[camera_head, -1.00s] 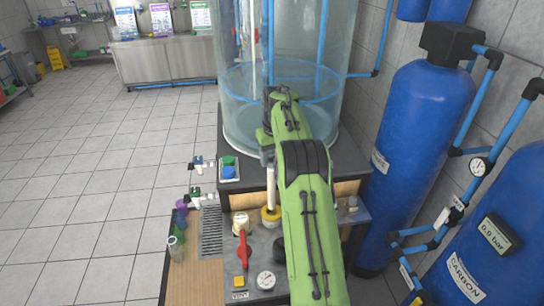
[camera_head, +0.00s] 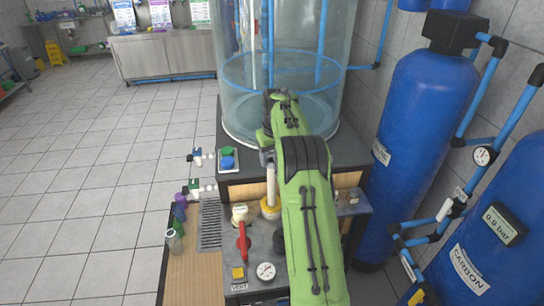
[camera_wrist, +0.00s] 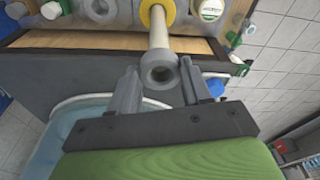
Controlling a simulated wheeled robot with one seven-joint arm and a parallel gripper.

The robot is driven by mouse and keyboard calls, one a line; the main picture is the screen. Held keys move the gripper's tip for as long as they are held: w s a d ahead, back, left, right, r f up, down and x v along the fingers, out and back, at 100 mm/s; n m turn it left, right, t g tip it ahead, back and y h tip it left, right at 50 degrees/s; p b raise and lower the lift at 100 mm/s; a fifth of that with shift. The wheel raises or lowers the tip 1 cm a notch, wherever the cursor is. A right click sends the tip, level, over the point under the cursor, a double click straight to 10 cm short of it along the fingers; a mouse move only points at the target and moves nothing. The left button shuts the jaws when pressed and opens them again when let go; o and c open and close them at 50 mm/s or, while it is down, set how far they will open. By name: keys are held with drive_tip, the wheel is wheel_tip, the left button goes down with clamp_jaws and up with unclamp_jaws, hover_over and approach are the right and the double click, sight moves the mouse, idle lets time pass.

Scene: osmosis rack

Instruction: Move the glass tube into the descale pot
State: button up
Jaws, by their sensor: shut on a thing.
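A pale, upright tube (camera_head: 270,182) with a grey collar at its top stands over a yellow ring (camera_head: 270,208) on the bench. I take it for the glass tube, and the yellow-ringed holder may be the descale pot. In the wrist view the grey, hollow collar (camera_wrist: 160,73) sits between the two fingers of my gripper (camera_wrist: 160,84), which is shut on it. The pale shaft (camera_wrist: 158,37) runs from the collar to the yellow ring (camera_wrist: 157,13). Its far end is hidden at the ring, so I cannot tell how deep it sits.
A large clear tank (camera_head: 284,80) stands behind the tube. A red-handled valve (camera_head: 243,240) and a gauge (camera_head: 266,271) are in front. Small bottles (camera_head: 180,208) and a clear jar (camera_head: 173,240) stand on the left board. Blue cylinders (camera_head: 418,130) stand at right.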

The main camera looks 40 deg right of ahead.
drive_tip(key=b, duration=0.5)
hover_over(272, 196)
drive_tip(key=shift+w+d+f, duration=0.1)
drive_tip(key=shift+w+f, duration=0.05)
drive_tip(key=shift+f, duration=1.1)
drive_tip(key=shift+w+d+f, duration=0.15)
drive_tip(key=shift+f, duration=1.1)
drive_tip(key=shift+w+d+f, duration=0.1)
drive_tip(key=shift+w+f, duration=0.05)
drive_tip(key=shift+f, duration=1.1)
drive_tip(key=shift+f+b, duration=2.1)
drive_tip(key=shift+f, duration=1.75)
drive_tip(key=shift+f+b, duration=0.85)
drive_tip(key=shift+f, duration=0.65)
drive_tip(key=o, duration=1.3)
drive_tip(key=shift+r, duration=0.1)
